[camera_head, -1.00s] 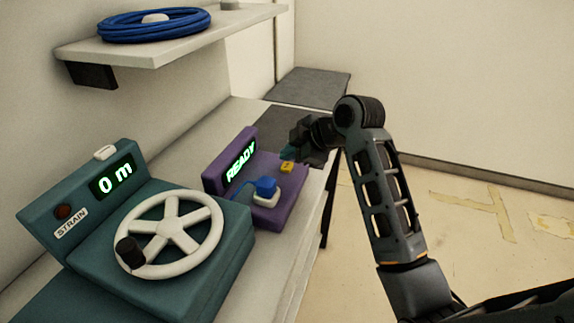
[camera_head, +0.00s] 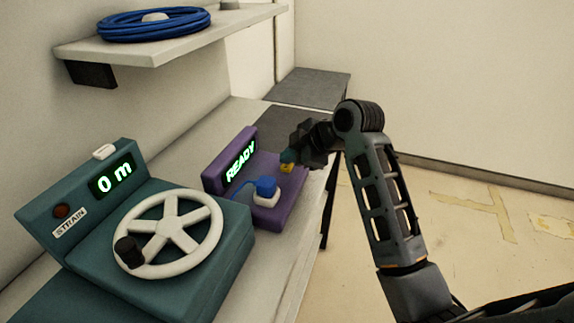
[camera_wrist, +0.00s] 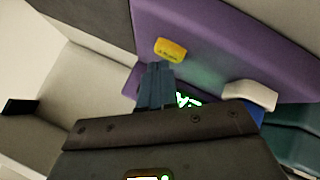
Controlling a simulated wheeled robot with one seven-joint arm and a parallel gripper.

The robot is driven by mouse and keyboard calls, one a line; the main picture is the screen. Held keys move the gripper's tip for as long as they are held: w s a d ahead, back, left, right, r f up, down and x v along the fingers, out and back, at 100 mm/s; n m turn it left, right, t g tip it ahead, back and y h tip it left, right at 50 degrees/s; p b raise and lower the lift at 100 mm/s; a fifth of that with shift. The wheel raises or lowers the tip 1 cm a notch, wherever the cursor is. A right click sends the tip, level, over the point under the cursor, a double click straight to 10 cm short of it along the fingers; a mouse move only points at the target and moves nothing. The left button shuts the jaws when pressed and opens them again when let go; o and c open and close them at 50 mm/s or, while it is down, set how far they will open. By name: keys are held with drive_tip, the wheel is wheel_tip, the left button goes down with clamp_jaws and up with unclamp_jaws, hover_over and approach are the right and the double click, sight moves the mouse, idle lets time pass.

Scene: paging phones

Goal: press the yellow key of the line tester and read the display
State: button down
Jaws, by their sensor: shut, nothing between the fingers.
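The line tester (camera_head: 240,178) is a purple unit on the bench with a raised panel. Its display (camera_head: 241,161) glows green and reads READY. A yellow key (camera_head: 287,168) sits on its sloped body, partly hidden by my gripper in the head view; it shows clear in the wrist view (camera_wrist: 171,50). My gripper (camera_head: 288,156) is shut and empty, its tips just above or at the key. In the wrist view the fingertips (camera_wrist: 157,66) lie right beside the key's lower edge; I cannot tell if they touch it. A blue plug (camera_head: 266,186) sits in a white socket on the tester.
A teal machine (camera_head: 215,250) with a white handwheel (camera_head: 168,234) and a display reading 0 m stands at left front. A shelf (camera_head: 160,51) with a coiled blue cable (camera_head: 154,25) hangs above. Open floor lies to the right.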

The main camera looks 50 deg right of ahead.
sight(290, 167)
drive_tip(key=shift+f, duration=0.4)
idle(0.3)
drive_tip(key=shift+r, duration=0.1)
drive_tip(key=shift+r+p, duration=0.65)
drive_tip(key=shift+r, duration=0.15)
drive_tip(key=shift+r, duration=0.1)
wheel_tip(290, 167, up, 5)
drive_tip(key=p, duration=0.4)
idle(1.0)
